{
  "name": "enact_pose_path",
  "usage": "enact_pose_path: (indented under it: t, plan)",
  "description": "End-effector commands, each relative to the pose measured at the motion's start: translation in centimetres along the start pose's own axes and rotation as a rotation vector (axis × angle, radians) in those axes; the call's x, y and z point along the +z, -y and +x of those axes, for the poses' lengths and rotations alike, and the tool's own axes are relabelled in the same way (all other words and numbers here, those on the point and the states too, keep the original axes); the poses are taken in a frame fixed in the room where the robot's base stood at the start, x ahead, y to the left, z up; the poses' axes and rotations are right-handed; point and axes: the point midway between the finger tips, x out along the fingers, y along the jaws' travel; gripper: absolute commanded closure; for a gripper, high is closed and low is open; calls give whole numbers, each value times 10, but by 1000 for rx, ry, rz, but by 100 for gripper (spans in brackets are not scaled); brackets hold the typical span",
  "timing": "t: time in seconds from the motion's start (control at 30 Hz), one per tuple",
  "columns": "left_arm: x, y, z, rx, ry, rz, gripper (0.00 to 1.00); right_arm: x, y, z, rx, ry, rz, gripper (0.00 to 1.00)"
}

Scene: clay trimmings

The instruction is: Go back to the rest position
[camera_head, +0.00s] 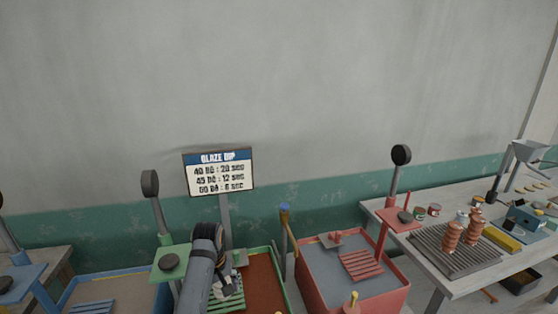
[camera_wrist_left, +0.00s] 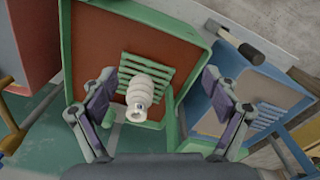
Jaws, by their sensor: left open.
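My left gripper (camera_head: 226,286) reaches down over the green-rimmed bin with red-brown contents (camera_head: 264,284) in the head view. In the left wrist view the left gripper (camera_wrist_left: 166,114) is open, its two fingers spread wide. A white ribbed piece (camera_wrist_left: 140,92) shows between the fingers, over the green slatted rack (camera_wrist_left: 158,72). The fingers look clear of it on both sides. In the head view the arm and gripper mostly hide this piece. My right gripper is not in view.
A glaze dip sign (camera_head: 218,172) stands behind the green bin. A red bin (camera_head: 309,283) is to its right and a blue bin (camera_head: 68,294) to its left. The grey table (camera_head: 458,284) at right holds brown ribbed pieces (camera_head: 453,237) on a rack. Posts with dark discs (camera_head: 150,184) rise nearby.

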Motion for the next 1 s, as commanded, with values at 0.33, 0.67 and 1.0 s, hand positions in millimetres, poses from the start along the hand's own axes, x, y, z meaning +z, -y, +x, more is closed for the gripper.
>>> enact_pose_path:
  t: [0.33, 0.67, 1.0]
  plan:
    - [18, 46, 41, 16, -50, 90, 12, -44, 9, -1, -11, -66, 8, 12]
    - [60, 119, 74, 21, -154, 280, 12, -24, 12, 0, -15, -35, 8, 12]
    - [117, 181, 66, 11, -265, 535, 12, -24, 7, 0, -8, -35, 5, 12]
